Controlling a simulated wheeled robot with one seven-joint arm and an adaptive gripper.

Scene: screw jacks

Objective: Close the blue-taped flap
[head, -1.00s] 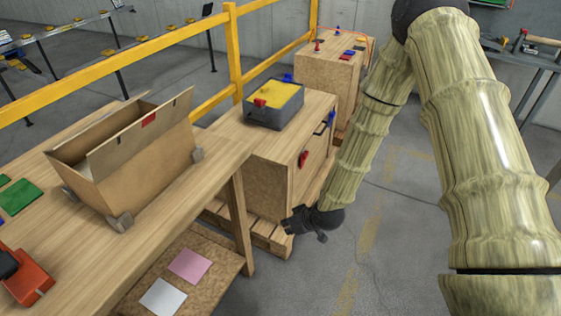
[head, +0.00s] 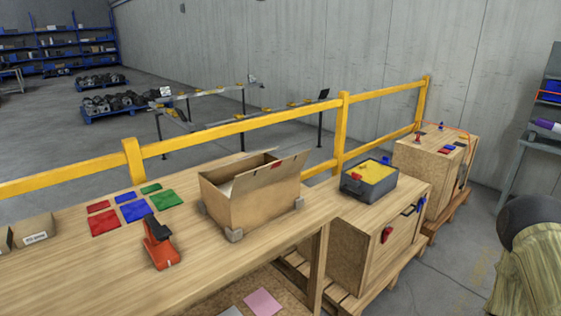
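An open cardboard box (head: 262,209) stands on the wooden workbench (head: 95,265) in the middle of the head view. Its near flap (head: 270,181) stands up, tilted, and bears a piece of red tape (head: 276,166) at its upper edge. Another flap shows partly behind it, with no tape visible on the part I see. I see no blue tape on the box. Grey blocks sit at the box's bottom corners. My gripper is out of view; only a part of my arm shows at the lower right edge, well away from the box.
An orange tool (head: 160,245) and coloured squares (head: 133,208) lie left of the box. A grey bin (head: 369,182) with yellow contents sits on a wooden crate (head: 378,235) to the right. A yellow railing (head: 238,126) runs behind the bench.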

